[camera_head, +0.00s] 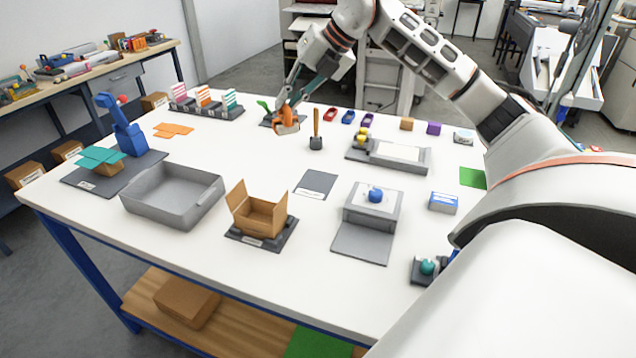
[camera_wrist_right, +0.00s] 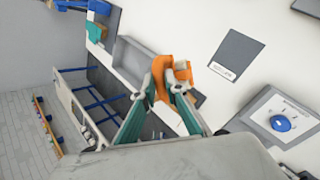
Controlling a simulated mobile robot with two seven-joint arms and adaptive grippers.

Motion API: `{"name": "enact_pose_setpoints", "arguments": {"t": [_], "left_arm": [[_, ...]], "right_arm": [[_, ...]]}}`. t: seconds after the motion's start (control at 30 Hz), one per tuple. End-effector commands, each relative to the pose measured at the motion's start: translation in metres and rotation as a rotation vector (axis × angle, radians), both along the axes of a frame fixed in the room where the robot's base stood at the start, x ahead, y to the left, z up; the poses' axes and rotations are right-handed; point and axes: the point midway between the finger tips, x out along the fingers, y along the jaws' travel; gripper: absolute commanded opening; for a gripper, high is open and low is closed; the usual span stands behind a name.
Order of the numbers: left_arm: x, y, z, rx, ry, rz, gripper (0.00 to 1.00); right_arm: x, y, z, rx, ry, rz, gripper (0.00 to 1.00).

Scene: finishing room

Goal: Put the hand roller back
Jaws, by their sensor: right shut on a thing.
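My right gripper (camera_head: 290,104) is shut on the orange hand roller (camera_head: 286,124) at the far side of the white table, beside a small dark plate with a green piece. The right wrist view shows the hand roller (camera_wrist_right: 160,78) between the teal fingers of the gripper (camera_wrist_right: 158,98); the fingers hide part of it. An empty dark grey mat (camera_head: 317,184) lies mid-table. In the right wrist view this mat (camera_wrist_right: 238,56) carries a label that seems to read "ROLLER". My left gripper is in neither view.
A wooden-handled tool (camera_head: 316,132) stands upright just right of the gripper. A grey tray (camera_head: 170,212), an open cardboard box (camera_head: 262,215) and a grey device with a blue knob (camera_head: 372,214) surround the mat. A flat grey stand (camera_head: 398,156) lies behind right. Table between tool and mat is clear.

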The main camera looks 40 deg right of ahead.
Motion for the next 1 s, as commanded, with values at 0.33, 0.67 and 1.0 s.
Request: {"name": "enact_pose_setpoints", "arguments": {"t": [0.33, 0.67, 1.0], "left_arm": [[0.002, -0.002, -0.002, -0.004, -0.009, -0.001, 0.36], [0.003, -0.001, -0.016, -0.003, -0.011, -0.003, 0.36], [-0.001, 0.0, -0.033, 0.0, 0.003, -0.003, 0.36]], "right_arm": [[-0.012, -0.091, 0.007, -0.001, -0.003, 0.061, 0.0], [-0.013, -0.093, -0.058, -0.003, 0.003, 0.067, 0.0], [-0.013, -0.092, -0.131, -0.002, 0.003, 0.067, 0.0]]}}
